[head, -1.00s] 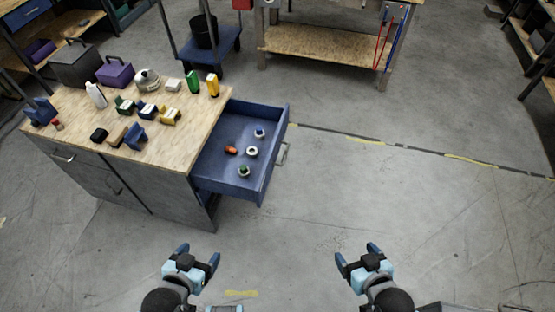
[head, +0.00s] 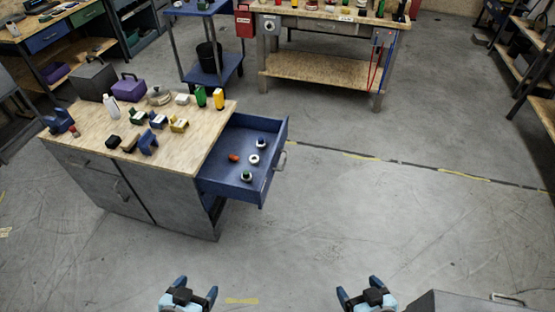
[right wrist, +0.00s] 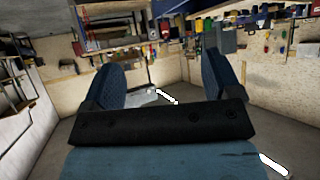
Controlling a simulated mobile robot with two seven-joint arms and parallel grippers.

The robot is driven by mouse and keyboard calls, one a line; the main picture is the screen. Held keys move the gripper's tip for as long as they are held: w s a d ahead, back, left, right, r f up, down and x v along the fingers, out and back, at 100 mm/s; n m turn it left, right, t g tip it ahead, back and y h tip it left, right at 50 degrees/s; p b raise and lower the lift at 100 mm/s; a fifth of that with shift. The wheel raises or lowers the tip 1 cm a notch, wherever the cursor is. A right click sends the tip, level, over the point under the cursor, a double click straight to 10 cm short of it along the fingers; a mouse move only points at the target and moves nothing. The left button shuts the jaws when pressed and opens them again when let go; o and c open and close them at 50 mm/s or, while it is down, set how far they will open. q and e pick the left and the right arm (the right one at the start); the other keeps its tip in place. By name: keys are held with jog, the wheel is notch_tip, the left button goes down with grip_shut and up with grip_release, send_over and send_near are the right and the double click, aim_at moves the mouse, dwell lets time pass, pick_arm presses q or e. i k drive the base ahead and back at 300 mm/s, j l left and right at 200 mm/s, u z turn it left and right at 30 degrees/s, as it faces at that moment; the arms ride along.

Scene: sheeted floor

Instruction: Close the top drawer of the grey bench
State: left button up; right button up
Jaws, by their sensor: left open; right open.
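The grey bench (head: 175,200) stands left of centre in the head view, with a wooden top. Its top drawer (head: 222,170) is blue and pulled far out to the right, with a grey handle (head: 281,161) on its front. Inside lie an orange item (head: 234,158) and several small round pieces. My left gripper (head: 196,289) is open and empty, in front of the bench at the bottom of the view. My right gripper (head: 360,290) is open and empty, below and right of the drawer. Both are well apart from the drawer. The right wrist view shows the open right fingers (right wrist: 168,80).
Boxes, bottles and small tools crowd the bench top (head: 185,148). A workbench (head: 320,70) and a blue cart (head: 215,75) stand behind. A grey surface (head: 450,302) shows at bottom right. The floor right of the drawer is clear.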

aim_at(217, 175)
jog(key=i+j+u, duration=0.55)
jog(key=i, duration=0.4)
